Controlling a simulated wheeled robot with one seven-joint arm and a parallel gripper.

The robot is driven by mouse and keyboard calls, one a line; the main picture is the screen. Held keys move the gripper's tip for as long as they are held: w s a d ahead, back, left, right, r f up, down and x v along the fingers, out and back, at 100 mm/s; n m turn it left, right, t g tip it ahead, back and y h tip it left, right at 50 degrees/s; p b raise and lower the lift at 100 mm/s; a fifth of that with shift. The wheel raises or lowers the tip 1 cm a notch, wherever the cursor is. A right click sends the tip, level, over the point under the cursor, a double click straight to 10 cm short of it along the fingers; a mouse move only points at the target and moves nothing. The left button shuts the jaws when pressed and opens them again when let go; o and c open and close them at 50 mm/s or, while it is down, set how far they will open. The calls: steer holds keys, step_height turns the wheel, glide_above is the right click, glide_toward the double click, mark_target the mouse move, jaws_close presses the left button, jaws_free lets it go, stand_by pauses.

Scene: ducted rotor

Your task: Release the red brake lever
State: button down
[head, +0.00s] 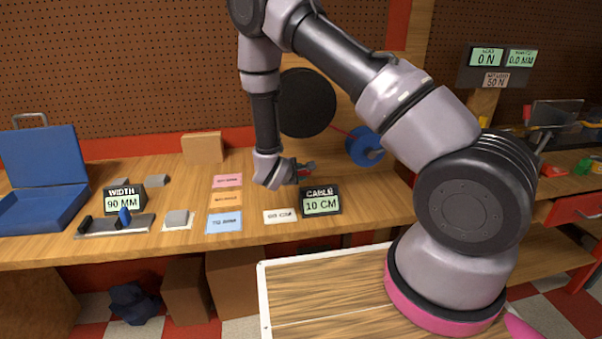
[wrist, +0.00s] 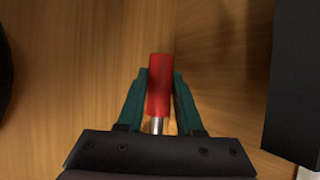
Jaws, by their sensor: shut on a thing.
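The red brake lever (wrist: 159,88) shows in the wrist view as a red grip on a short silver shaft. My gripper (wrist: 157,95) has its two green fingers on either side of the red grip and is shut on it. In the head view my gripper (head: 302,171) is low at the back of the bench, behind the cable display, and a bit of the red lever (head: 311,165) shows at its tip. The lever's base is hidden.
A cable display (head: 321,201) reading 10 CM stands just in front of my gripper. A black disc (head: 306,103) and a blue spool (head: 364,147) are on the upright board behind.

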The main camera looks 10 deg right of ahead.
steer(key=shift+s+f, duration=0.1)
steer(key=shift+f, duration=0.05)
steer(key=c, duration=0.8)
jaws_free()
steer(key=shift+c, duration=0.2)
steer(key=v, duration=1.1)
